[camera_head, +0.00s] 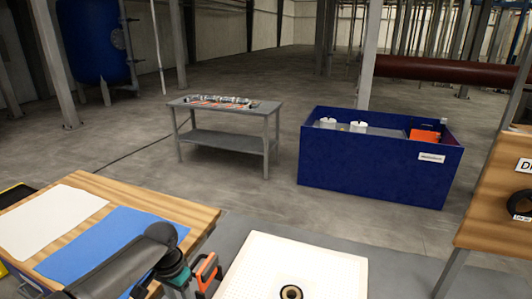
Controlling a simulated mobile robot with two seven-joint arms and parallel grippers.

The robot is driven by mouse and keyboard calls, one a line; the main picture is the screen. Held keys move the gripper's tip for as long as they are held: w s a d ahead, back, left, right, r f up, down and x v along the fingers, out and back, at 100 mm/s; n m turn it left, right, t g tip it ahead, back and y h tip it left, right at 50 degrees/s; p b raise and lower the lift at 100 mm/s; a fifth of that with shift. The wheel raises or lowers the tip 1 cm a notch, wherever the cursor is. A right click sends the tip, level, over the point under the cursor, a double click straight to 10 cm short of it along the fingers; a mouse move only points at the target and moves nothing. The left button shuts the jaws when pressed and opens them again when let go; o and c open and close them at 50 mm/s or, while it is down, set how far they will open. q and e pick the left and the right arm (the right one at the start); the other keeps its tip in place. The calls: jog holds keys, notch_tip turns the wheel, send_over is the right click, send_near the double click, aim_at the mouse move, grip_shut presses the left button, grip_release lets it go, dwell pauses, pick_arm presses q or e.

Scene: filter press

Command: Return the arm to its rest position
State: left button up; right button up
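My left arm comes in at the lower left, over the wooden-topped bench. Its dark grey links lead to a teal band and an orange and black end, where my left gripper (207,270) is. That end sits just left of a white perforated plate (320,262). The fingers cannot be made out clearly, so I cannot tell whether they are open or shut. Nothing clearly held shows there. My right arm and gripper are out of view.
The bench (200,216) carries a white sheet (45,220) and a blue sheet (95,248). The plate has a round dark-rimmed hole (291,292). Beyond stand a grey table (225,142) with tools and a blue bin (370,178). A wooden board (490,205) stands right. Floor between is clear.

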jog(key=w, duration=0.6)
pick_arm(q)
jog(key=s+d+f+m+t+h, duration=0.1)
jog(key=s+d+f+m+h, duration=0.15)
jog(key=s+d, duration=0.95)
jog(key=s+a+r+n+t+y, duration=0.25)
jog(key=s+a+r+n, duration=0.35)
jog(key=s, duration=0.6)
notch_tip(320, 180, down, 28)
jog(key=s+a+m+g+b, duration=0.1)
jog(key=b, duration=0.7)
jog(key=s+a+f+g+b, duration=0.1)
jog(key=s+f+b, duration=0.3)
jog(key=s+f, duration=0.4)
jog(key=s+a+f+b, duration=0.1)
jog(key=s+f+b, duration=0.3)
jog(key=s+f, duration=0.4)
notch_tip(320, 180, down, 8)
jog(key=shift+s+a+r+g, duration=0.25)
jog(key=shift+s+a+g, duration=0.05)
jog(key=shift+a+g, duration=0.1)
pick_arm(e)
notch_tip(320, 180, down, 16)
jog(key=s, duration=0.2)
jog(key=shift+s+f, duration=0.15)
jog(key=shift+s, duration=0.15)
pick_arm(q)
jog(key=shift+m, duration=0.25)
